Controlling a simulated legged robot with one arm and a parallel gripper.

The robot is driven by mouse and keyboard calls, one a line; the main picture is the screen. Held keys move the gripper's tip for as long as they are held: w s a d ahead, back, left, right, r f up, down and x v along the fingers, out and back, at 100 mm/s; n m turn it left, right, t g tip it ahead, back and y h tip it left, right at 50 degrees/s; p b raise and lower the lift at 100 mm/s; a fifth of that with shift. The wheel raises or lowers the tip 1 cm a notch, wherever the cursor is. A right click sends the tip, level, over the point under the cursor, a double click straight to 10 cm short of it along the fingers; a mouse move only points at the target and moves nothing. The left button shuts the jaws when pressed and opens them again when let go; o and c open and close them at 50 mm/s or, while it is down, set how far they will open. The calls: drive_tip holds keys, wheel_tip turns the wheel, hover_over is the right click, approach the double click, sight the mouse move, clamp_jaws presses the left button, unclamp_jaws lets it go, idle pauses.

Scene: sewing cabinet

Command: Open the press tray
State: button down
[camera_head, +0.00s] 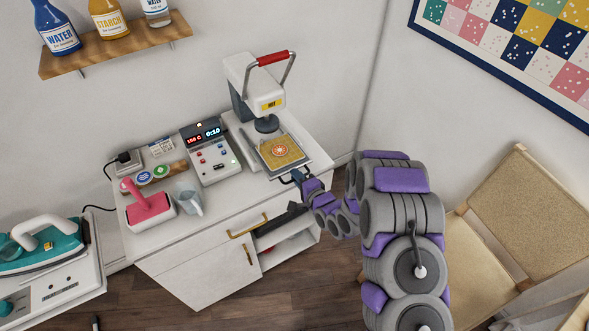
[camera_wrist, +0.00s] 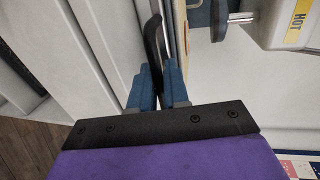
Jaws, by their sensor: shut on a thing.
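The white heat press (camera_head: 262,84) with a red-gripped lever stands at the back right of the white cabinet; its HOT label also shows in the wrist view (camera_wrist: 298,22). The press tray (camera_head: 262,166) lies below and in front of the press head, bearing a yellow cloth (camera_head: 281,151) with an orange round emblem. A dark handle is at the tray's front edge; it shows as a curved black bar in the wrist view (camera_wrist: 153,40). My gripper (camera_head: 297,177) is at this handle, its blue fingers (camera_wrist: 160,82) shut around it.
A control box (camera_head: 211,152) with lit displays sits left of the press. The cabinet's open shelf is below my gripper. A chair (camera_head: 500,220) stands at the right.

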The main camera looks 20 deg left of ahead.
drive_tip(key=s+d, duration=0.2)
drive_tip(key=s+d+p, duration=0.1)
drive_tip(key=shift+s+d+f, duration=0.1)
drive_tip(key=shift+d+f, duration=0.15)
drive_tip(key=c, duration=1.4)
unclamp_jaws()
drive_tip(key=shift+d+r, duration=0.1)
drive_tip(key=shift+d, duration=0.2)
drive_tip(key=shift+o, duration=0.4)
drive_tip(key=shift+a, duration=0.6)
drive_tip(key=p+v, duration=0.6)
drive_tip(key=v, duration=1.1)
drive_tip(key=shift+d+p, duration=0.25)
drive_tip(key=shift+p, duration=0.1)
drive_tip(key=shift+a, duration=0.15)
